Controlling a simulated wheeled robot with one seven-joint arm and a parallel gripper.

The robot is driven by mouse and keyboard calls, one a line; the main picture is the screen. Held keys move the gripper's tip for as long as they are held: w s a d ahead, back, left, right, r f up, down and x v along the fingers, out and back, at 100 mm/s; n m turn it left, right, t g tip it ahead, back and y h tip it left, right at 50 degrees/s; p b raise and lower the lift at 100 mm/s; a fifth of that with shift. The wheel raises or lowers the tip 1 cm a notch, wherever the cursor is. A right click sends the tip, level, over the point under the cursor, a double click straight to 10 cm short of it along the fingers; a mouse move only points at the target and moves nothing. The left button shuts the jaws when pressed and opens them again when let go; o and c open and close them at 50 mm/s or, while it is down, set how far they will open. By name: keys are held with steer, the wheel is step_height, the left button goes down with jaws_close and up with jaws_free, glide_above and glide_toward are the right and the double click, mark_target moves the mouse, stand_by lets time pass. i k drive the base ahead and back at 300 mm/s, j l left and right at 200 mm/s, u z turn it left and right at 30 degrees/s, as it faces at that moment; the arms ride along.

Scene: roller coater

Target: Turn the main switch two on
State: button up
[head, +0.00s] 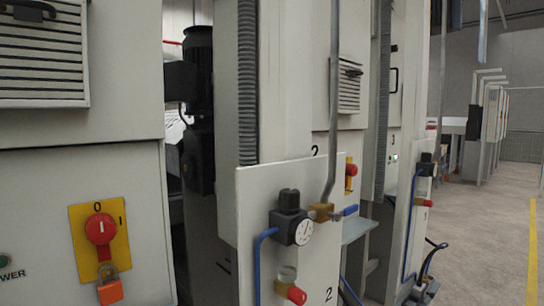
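A red rotary switch (100,229) on a yellow plate is on the cabinet at the left, with a 0 above it and an I to its right. Its handle looks upright, toward the 0. An orange padlock (109,288) hangs below it. No unit number shows beside this switch. A smaller red and yellow switch (350,172) is further back, on the cabinet marked 2. It is seen at a steep angle and partly hidden by the front panel, so its setting cannot be read. My gripper is not in view.
A pale panel (262,215) marked 2 stands out in front, carrying a black regulator with a gauge (303,232), a blue-handled valve (346,211), a red knob (296,294) and blue hoses. A similar panel follows behind. Open floor (490,240) with a yellow line lies at the right.

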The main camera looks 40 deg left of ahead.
mark_target(351, 169)
steer(key=i+l+u, duration=0.25)
steer(key=u, duration=0.2)
steer(key=i+l+u, duration=0.7)
steer(key=l+u, duration=0.25)
steer(key=i+l+u, duration=0.2)
steer(key=l+u, duration=0.25)
steer(key=i+l+u, duration=0.1)
steer(key=l+u, duration=0.15)
steer(key=l, duration=0.35)
